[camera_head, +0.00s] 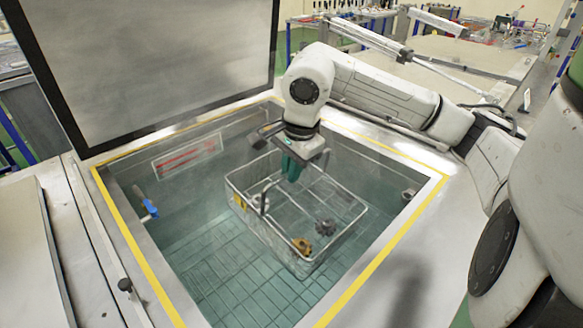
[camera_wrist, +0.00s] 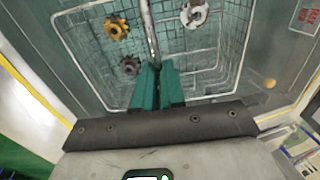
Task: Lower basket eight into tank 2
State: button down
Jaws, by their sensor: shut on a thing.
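A wire basket (camera_head: 283,235) hangs inside the opening of an open tank (camera_head: 135,232) with a yellow-edged rim. My gripper (camera_head: 293,168), with teal fingers, is shut on the basket's handle bar at the top. In the wrist view the fingers (camera_wrist: 152,88) close around the bar (camera_wrist: 149,28), and the wire basket (camera_wrist: 72,62) spreads below. A brass-coloured gear (camera_wrist: 117,28), a dark gear (camera_wrist: 130,66) and a silver ring-shaped part (camera_wrist: 193,13) lie in it. I cannot tell whether the basket touches the tiled floor. I cannot read a number on basket or tank.
The tank's large lid (camera_head: 160,65) stands raised along the back left. A blue valve handle (camera_head: 150,208) sticks out from the left wall. A red-and-white sign (camera_head: 187,156) is on the back wall. Free floor shows left of the basket. A closed-looking panel (camera_head: 25,245) lies further left.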

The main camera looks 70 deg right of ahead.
notch_tip(320, 180, down, 10)
jog(key=b, duration=1)
jog(key=shift+r+b, duration=0.25)
jog(key=shift+b, duration=0.1)
jog(key=shift+s+f+b, duration=0.15)
jog(key=shift+f+b, duration=1.35)
jog(key=shift+b, duration=0.1)
dwell(1.6)
jog(key=c, duration=1.4)
grip_release()
jog(key=shift+o, duration=1.4)
jog(key=shift+r, duration=0.15)
notch_tip(320, 180, up, 22)
jog(key=s+a+p, duration=0.1)
jog(key=p, duration=0.5)
jog(key=shift+s+r, duration=0.25)
jog(key=shift+s, duration=0.05)
